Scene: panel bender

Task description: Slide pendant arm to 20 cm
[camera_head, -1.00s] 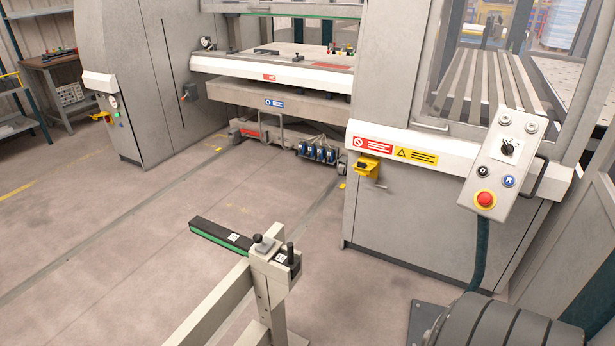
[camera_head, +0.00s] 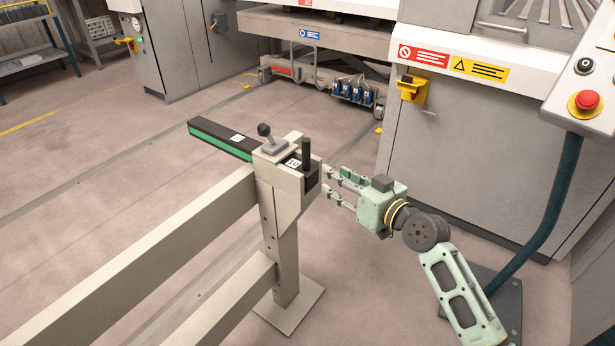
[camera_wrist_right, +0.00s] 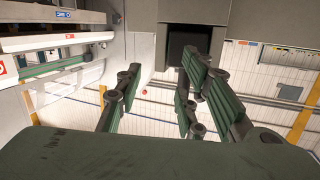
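A black bar with a green side (camera_head: 222,138) sticks out to the left from the beige head of a post (camera_head: 285,185). I take it for the pendant arm. White tags sit on the bar and by the head, too small to read surely. A clamp lever with a dark ball knob (camera_head: 266,138) and an upright black handle (camera_head: 306,154) stand on top. My right gripper (camera_head: 335,188) is open and empty, just right of the head. In the right wrist view its fingers (camera_wrist_right: 158,90) are apart, with a dark square end (camera_wrist_right: 188,45) in a grey block ahead. My left gripper is out of view.
Beige rails (camera_head: 190,235) run from the post to the lower left. A control box with a red button (camera_head: 587,101) stands on a teal pole (camera_head: 555,205) at right. The machine cabinet (camera_head: 450,155) stands behind my right gripper.

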